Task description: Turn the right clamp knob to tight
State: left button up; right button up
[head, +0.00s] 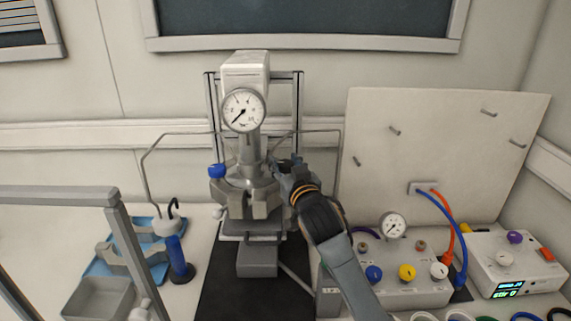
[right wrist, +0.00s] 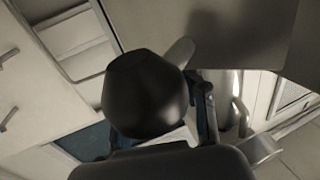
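The pressure reactor (head: 252,185) stands in the middle of the head view, with a round gauge (head: 243,110) on top. A blue knob (head: 217,171) sits on the left side of its clamp ring. My right gripper (head: 284,168) is at the right side of the reactor head, where it covers the place of the right clamp knob. I cannot make out that knob or its setting. In the right wrist view a large dark rounded shape fills the middle, and a gripper finger (right wrist: 206,105) shows beside it. Whether the fingers are closed on anything is unclear. My left gripper is out of view.
A control box (head: 390,280) with coloured knobs and a gauge stands right of the reactor, before an upright panel (head: 440,150). A white device (head: 515,265) with a display is further right. Blue trays (head: 105,262) and a blue cylinder (head: 177,255) are at left.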

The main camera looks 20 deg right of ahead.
jog(key=shift+o, duration=1.3)
jog(key=shift+y, duration=0.3)
